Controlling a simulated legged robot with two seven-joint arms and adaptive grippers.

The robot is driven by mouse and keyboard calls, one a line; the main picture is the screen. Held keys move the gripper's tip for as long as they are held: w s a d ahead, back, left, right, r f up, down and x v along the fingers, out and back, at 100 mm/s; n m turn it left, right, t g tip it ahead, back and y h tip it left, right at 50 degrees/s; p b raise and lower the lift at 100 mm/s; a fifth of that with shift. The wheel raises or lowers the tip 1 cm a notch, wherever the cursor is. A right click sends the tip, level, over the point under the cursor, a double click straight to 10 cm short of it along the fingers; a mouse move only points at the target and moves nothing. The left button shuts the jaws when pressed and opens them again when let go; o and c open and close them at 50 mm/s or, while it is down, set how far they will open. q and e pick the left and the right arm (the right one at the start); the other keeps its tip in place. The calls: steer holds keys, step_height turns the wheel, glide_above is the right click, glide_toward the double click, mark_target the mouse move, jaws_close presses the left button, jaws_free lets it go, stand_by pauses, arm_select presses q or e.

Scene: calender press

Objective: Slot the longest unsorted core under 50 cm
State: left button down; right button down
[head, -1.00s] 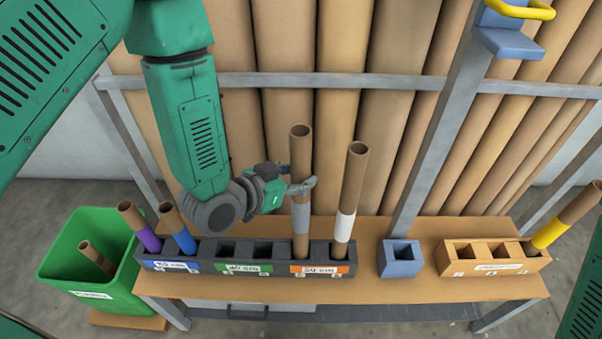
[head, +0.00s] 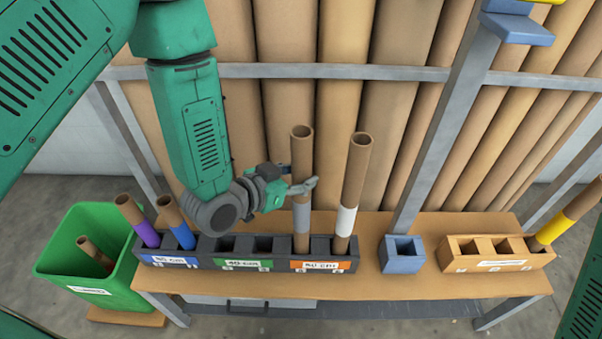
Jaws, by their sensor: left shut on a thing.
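My left gripper (head: 303,187) is shut on a tall brown core with a grey band (head: 301,217). That core stands upright, its lower end in the left slot of the orange-labelled section of the dark rack (head: 210,262). A tall core with a white band (head: 346,220) leans slightly in the slot to its right. A purple-banded core (head: 147,234) and a blue-banded core (head: 183,235) stand in the blue-labelled section. The green-labelled section, which reads 40 cm, has two empty slots. My right gripper is not in view.
A green bin (head: 110,295) at left holds a short core (head: 95,252). A blue square holder (head: 402,263) stands empty on the bench (head: 375,285). The wooden block (head: 475,262) at right has a yellow-banded core (head: 555,229) in its right slot. A grey post rises behind the blue holder.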

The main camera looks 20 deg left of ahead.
arm_select(q)
steer(key=shift+f+b, duration=0.4)
steer(key=shift+f, duration=0.15)
steer(key=c, duration=0.9)
jaws_free()
steer(key=v, duration=0.7)
steer(key=shift+s, duration=0.2)
steer(key=shift+f, duration=0.1)
steer(key=s+a+f+n+g+y, duration=0.1)
steer(key=s+a+f+g+y, duration=0.1)
steer(key=s+f, duration=0.4)
steer(key=s+a+f+n+g+y, duration=0.2)
steer(key=s+a+f+g, duration=0.3)
steer(key=s, duration=0.3)
steer(key=s+a+f+n+g+y, duration=0.2)
steer(key=s+a+f+g, duration=0.1)
steer(key=s+f, duration=0.4)
steer(key=shift+s+a+g+y, duration=0.3)
steer(key=shift+s+g, duration=0.2)
steer(key=shift+g, duration=0.1)
